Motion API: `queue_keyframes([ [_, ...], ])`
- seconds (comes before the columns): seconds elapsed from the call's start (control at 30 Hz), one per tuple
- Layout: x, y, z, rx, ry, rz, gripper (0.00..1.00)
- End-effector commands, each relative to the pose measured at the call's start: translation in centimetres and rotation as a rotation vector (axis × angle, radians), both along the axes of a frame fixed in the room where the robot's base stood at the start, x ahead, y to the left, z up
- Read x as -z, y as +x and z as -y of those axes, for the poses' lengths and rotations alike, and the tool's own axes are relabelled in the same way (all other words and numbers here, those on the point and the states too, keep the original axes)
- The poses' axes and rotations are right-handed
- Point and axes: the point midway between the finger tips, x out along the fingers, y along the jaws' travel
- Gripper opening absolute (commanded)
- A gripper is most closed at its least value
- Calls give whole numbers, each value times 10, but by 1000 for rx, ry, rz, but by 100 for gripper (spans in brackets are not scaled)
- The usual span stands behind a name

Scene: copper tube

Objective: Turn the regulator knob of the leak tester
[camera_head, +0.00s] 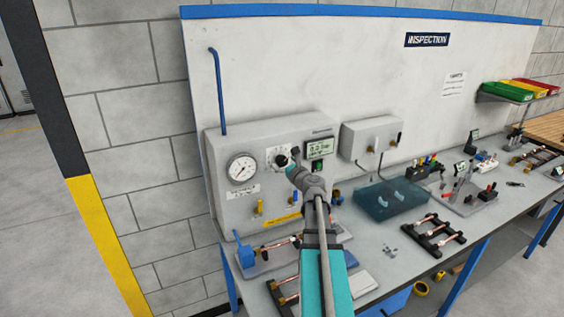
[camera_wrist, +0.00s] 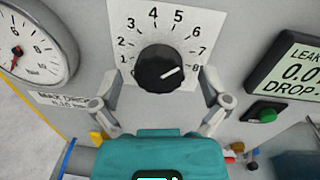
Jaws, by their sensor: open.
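The leak tester (camera_head: 215,155) is a light grey box against the back panel at the left of the bench. Its black round regulator knob (camera_wrist: 158,70) sits below the middle of a white numbered dial plate (camera_wrist: 128,16). The knob's white pointer line aims right, toward the 7 and 8. In the head view the knob (camera_head: 282,160) shows just left of my gripper (camera_head: 291,165). In the wrist view my gripper (camera_wrist: 162,76) is open, one finger on each side of the knob. I see gaps between fingers and knob; contact is not clear.
A pressure gauge (camera_wrist: 30,38) is left of the knob. A display (camera_wrist: 291,62) and green button (camera_wrist: 267,115) are to its right. Yellow valve handles (camera_head: 259,207) stick out below. A blue clear tray (camera_head: 390,200) and tube racks (camera_head: 434,235) stand on the bench.

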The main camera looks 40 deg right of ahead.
Motion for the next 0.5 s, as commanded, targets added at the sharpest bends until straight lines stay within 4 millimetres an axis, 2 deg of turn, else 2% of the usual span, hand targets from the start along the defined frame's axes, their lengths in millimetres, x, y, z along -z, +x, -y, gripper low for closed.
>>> queue_keyframes([
  [0.2,0,13,2,-1,0,0,96],
  [0.5,0,14,2,0,0,0,96],
])
